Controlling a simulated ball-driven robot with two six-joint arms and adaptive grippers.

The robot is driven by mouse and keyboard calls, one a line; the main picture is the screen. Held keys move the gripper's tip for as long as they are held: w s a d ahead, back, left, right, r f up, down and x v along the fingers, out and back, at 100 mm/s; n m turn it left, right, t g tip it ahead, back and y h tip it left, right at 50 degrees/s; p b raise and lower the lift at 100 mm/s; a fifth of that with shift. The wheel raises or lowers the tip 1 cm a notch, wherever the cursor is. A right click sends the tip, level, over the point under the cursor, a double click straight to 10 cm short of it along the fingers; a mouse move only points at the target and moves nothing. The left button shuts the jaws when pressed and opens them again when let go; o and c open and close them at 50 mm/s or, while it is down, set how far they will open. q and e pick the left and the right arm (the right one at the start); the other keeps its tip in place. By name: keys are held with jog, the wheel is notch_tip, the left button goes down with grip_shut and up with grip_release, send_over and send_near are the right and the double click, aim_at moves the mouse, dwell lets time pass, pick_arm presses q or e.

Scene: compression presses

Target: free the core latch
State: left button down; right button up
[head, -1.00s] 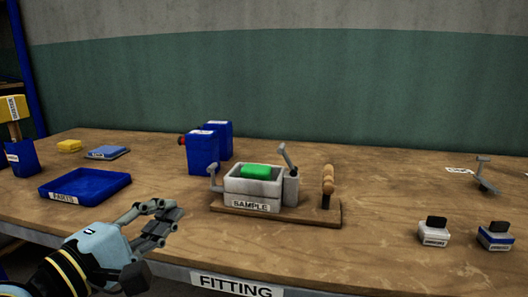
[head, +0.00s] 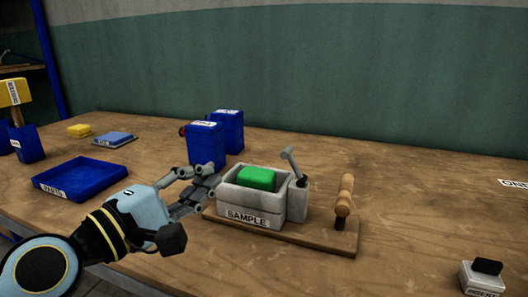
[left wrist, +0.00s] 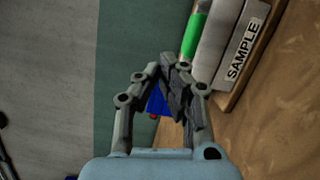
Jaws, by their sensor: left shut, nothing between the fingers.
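The press is a grey box labelled SAMPLE (head: 248,219) on a wooden base (head: 310,238), with a green block (head: 257,178) inside. A grey lever (head: 292,162) stands tilted on a post at its right end. I cannot tell which part is the core latch. The small lever at the box's left end is hidden behind my left gripper (head: 208,185). That gripper is shut and empty at the box's left end; contact cannot be told. In the left wrist view, its fingertips (left wrist: 174,78) are together just beside the box (left wrist: 217,45). My right gripper is out of view.
A wooden handle (head: 345,198) stands at the base's right end. Blue containers (head: 206,143) stand behind the box. A blue tray (head: 80,184) lies at the left. A small block with a dark top (head: 482,279) sits at the front right. The table right of the press is mostly clear.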

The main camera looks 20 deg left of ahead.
aim_at(294, 165)
pick_arm(q)
jog(key=x, duration=1)
jog(key=shift+w+d+p, duration=0.15)
jog(key=shift+w+p, duration=0.15)
jog(key=shift+s+d+r, duration=0.1)
jog(key=shift+d+r, duration=0.05)
jog(key=shift+d, duration=0.45)
jog(key=shift+s+d+r, duration=0.15)
jog(key=shift+d, duration=1.05)
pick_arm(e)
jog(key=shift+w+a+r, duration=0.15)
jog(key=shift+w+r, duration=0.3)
pick_arm(q)
jog(key=shift+r+p, duration=0.15)
jog(key=shift+p, duration=0.15)
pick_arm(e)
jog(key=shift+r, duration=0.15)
pick_arm(q)
jog(key=shift+d+r+m+p, duration=0.15)
jog(key=shift+m+p, duration=0.15)
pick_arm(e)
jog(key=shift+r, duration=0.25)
pick_arm(q)
jog(key=shift+r, duration=0.15)
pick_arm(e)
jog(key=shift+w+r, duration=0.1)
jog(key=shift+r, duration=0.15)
